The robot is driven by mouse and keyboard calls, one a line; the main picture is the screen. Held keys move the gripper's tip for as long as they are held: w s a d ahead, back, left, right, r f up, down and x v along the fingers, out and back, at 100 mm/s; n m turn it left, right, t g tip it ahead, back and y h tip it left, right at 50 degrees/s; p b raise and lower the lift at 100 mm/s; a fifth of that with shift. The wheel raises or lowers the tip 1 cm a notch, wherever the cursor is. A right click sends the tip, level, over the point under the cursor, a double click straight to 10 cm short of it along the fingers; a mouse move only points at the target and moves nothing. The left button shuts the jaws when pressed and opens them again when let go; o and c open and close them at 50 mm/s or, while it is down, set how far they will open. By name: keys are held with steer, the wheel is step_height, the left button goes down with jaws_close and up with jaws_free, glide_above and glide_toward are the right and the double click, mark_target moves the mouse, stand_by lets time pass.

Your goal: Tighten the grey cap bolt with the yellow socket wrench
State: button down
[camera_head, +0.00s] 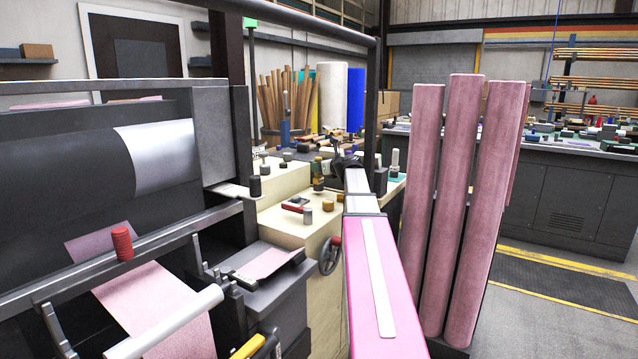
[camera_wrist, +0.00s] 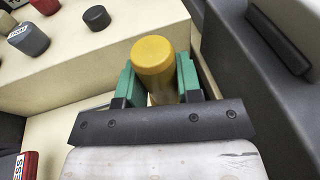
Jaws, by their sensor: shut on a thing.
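My gripper (camera_wrist: 158,80) has green-tipped fingers on both sides of a yellow cylinder, which I take to be the yellow socket wrench (camera_wrist: 156,56). It is shut on it. The wrench's round top faces the wrist camera and its lower end is hidden. In the head view my gripper (camera_head: 330,168) is small and dark at the end of my arm, over the cream machine block. A grey cap (camera_wrist: 30,39) with a pale label sits on the cream surface at the upper left of the wrist view, apart from the wrench. I cannot tell whether it is the grey cap bolt.
A black cap (camera_wrist: 96,17) stands near the grey one. A red labelled block (camera_wrist: 24,165) is at the lower left. A dark machine wall (camera_wrist: 260,60) rises close on the right. In the head view, tall pink felt rolls (camera_head: 462,200) stand right of my arm; a handwheel (camera_head: 330,255) is below.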

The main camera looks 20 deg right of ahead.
steer(key=shift+r, duration=3.6)
